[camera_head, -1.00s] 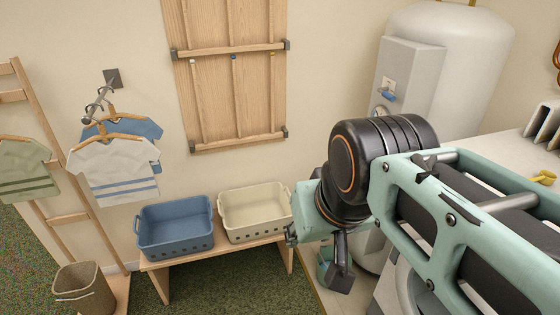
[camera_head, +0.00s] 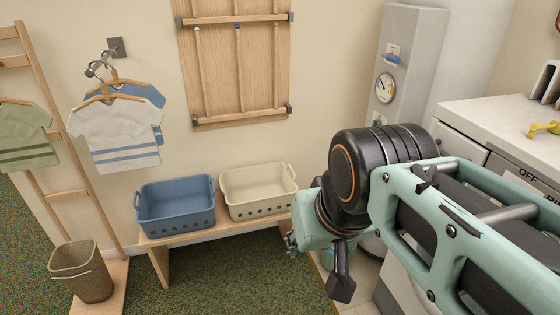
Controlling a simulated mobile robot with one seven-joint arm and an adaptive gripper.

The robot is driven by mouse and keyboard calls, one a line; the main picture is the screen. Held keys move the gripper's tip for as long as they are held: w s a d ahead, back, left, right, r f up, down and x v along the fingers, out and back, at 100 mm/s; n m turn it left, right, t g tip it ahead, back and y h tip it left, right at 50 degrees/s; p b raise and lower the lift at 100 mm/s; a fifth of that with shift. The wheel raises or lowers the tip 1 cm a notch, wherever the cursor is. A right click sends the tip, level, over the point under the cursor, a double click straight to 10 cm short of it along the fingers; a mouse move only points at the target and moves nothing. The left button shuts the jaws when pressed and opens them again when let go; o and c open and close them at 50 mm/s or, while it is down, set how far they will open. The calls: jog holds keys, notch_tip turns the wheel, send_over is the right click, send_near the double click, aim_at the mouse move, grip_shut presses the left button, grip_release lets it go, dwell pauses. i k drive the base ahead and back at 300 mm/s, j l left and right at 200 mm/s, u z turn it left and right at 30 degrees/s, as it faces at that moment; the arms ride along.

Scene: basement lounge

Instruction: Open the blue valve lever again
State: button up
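The blue valve lever (camera_head: 392,59) is a small blue handle on the front of the tall grey box beside the white tank, in the upper right of the head view. It looks roughly level. A round gauge (camera_head: 385,88) sits just below it. My arm crosses the right side, below and in front of the box. My gripper (camera_head: 292,242) is at the arm's far end, low and left of the lever and well apart from it. It is mostly hidden behind my wrist, so its finger opening does not show.
A blue basket (camera_head: 176,221) and a cream basket (camera_head: 258,209) stand on a low wooden bench left of my gripper. A white counter (camera_head: 490,122) with a yellow object (camera_head: 544,129) is at the right. Shirts hang at the left above a brown bin (camera_head: 80,275).

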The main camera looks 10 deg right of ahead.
aim_at(390, 57)
jog(key=i+l, duration=0.35)
jog(key=i, duration=0.15)
jog(key=i+l, duration=0.3)
jog(key=i, duration=0.25)
jog(key=z, duration=2.1)
